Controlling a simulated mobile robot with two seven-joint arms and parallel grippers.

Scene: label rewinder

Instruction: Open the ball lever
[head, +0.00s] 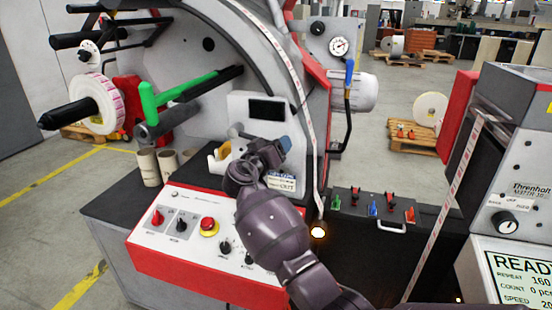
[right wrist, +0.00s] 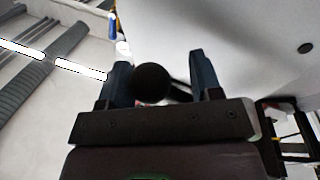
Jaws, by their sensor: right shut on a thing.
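The ball lever's black ball (right wrist: 151,84) shows in the right wrist view between the two blue fingers of my right gripper (right wrist: 162,82). A short dark rod runs from the ball to the right. The gripper is shut on the ball lever, close to a pale machine panel. In the head view my right gripper (head: 284,145) is in front of the white panel below the dark display, and it hides the ball there. My left gripper is not in view.
A red-edged control panel (head: 192,236) with knobs and a red button lies below my right arm. A green bar (head: 148,101) and a label roll (head: 98,104) are at the left. A black toolbox (head: 350,235) and cardboard cores (head: 148,167) stand nearby.

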